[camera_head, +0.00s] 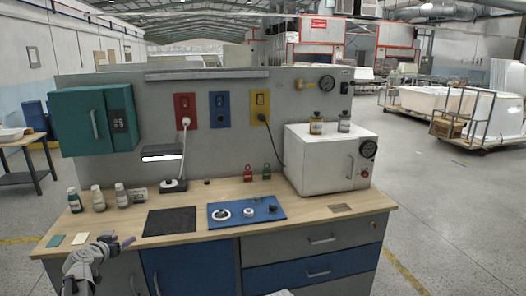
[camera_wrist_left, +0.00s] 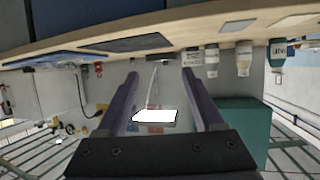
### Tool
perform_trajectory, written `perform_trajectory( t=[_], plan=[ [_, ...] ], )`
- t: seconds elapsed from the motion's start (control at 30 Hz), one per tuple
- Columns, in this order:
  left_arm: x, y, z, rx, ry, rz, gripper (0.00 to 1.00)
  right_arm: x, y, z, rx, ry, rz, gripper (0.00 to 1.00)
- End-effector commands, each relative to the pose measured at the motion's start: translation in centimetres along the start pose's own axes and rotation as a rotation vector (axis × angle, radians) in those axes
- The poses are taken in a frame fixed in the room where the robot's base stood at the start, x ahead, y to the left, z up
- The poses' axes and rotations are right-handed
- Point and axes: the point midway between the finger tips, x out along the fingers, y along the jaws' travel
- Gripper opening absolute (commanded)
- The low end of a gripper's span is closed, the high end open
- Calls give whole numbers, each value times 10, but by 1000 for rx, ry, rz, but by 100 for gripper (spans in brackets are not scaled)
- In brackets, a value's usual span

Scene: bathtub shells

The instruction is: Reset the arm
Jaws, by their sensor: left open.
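My left gripper (camera_head: 117,242) is at the front left edge of the workbench (camera_head: 330,207), close to the green and white cards (camera_head: 68,240). In the left wrist view, which looks upside down, its two dark fingers (camera_wrist_left: 163,95) stand wide apart with nothing held between them. A white lit panel (camera_wrist_left: 155,116) and wall parts show in the background between them. My right gripper is not visible in either view.
Several bottles (camera_head: 97,198) stand left on the bench, beside a black mat (camera_head: 170,221) and a blue board (camera_head: 262,207) with small parts. A white oven-like box (camera_head: 320,160) stands at the right. A teal cabinet (camera_head: 82,122) hangs above left.

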Motion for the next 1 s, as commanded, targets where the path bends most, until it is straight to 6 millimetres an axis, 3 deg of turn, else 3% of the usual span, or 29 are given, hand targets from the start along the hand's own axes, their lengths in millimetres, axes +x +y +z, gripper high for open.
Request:
perform_trajectory(
  t=[0.33,0.57,0.67,0.77,0.87,1.0],
  plan=[
    [5,48,9,9,-60,73,69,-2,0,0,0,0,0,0],
    [5,109,24,20,-148,159,69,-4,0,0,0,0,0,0],
    [2,145,35,29,-207,208,69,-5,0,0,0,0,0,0],
    [-5,193,52,43,-292,267,69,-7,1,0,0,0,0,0],
    [-21,249,75,66,-411,328,69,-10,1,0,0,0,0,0],
    [-58,322,114,110,-605,381,69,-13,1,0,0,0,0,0]
  ],
)
